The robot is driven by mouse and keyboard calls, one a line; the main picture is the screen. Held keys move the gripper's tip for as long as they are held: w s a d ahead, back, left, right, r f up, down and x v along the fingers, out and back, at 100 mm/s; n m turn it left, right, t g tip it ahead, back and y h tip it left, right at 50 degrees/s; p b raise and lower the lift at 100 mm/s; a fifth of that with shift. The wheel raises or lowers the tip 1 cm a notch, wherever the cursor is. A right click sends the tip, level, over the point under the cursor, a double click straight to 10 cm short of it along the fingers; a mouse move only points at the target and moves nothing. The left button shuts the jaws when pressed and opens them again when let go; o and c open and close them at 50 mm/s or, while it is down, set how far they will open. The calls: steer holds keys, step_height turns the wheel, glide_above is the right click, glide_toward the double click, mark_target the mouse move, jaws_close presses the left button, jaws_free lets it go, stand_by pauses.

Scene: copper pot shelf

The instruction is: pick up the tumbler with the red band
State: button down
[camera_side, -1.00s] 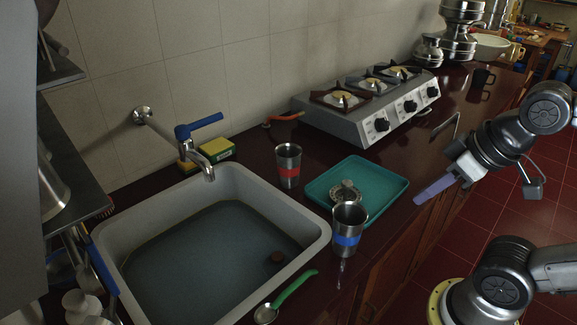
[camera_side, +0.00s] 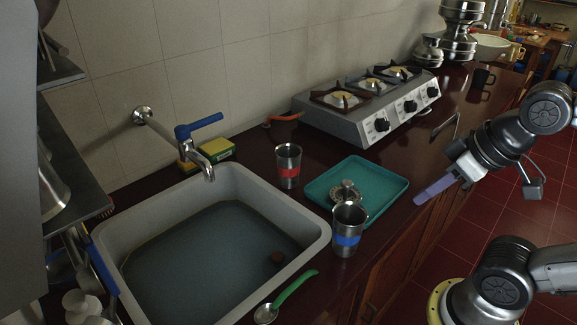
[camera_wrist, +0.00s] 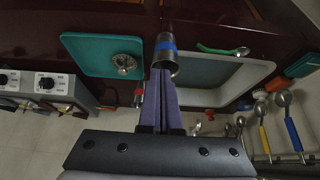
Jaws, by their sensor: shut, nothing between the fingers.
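The steel tumbler with the red band (camera_side: 288,166) stands upright on the dark red counter, between the sink and the teal tray. In the wrist view its red band (camera_wrist: 138,93) shows just left of my fingers, and much of it is hidden. A second steel tumbler with a blue band (camera_side: 347,240) stands nearer the front edge; in the wrist view it (camera_wrist: 166,46) appears just beyond my fingertips. My gripper (camera_side: 418,200) has purple fingers, shut and empty, to the right of the tray and apart from both tumblers. The fingers (camera_wrist: 160,72) also show in the wrist view.
The teal tray (camera_side: 390,183) holds a small metal object (camera_side: 345,192). The sink (camera_side: 318,232) with water is on the left. A green-handled spoon (camera_side: 290,293) lies by its front corner. The stove (camera_side: 350,127) stands behind the tray. A blue-handled faucet (camera_side: 200,125) overhangs the sink.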

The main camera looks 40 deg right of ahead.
mark_target(281, 154)
jaws_free()
stand_by(0.4)
steer(key=w+d+r+t, duration=0.1)
steer(key=w+r+t, duration=0.35)
steer(key=w, duration=0.75)
steer(key=w+d+r+t, duration=0.1)
steer(key=w+r+t, duration=0.3)
steer(key=w, duration=0.7)
steer(key=w+d+f, duration=0.2)
steer(key=w+f, duration=0.2)
steer(key=f, duration=0.5)
steer(key=w+d+f, duration=0.2)
steer(key=w+f, duration=0.1)
steer(key=f, duration=0.6)
steer(key=shift+g, duration=0.25)
steer(key=x, duration=0.8)
steer(key=shift+w+d, duration=0.15)
steer(key=shift+f+x, duration=0.15)
steer(key=shift+x, duration=1.2)
steer(key=shift+f+x, duration=0.2)
steer(key=shift+x, duration=1.15)
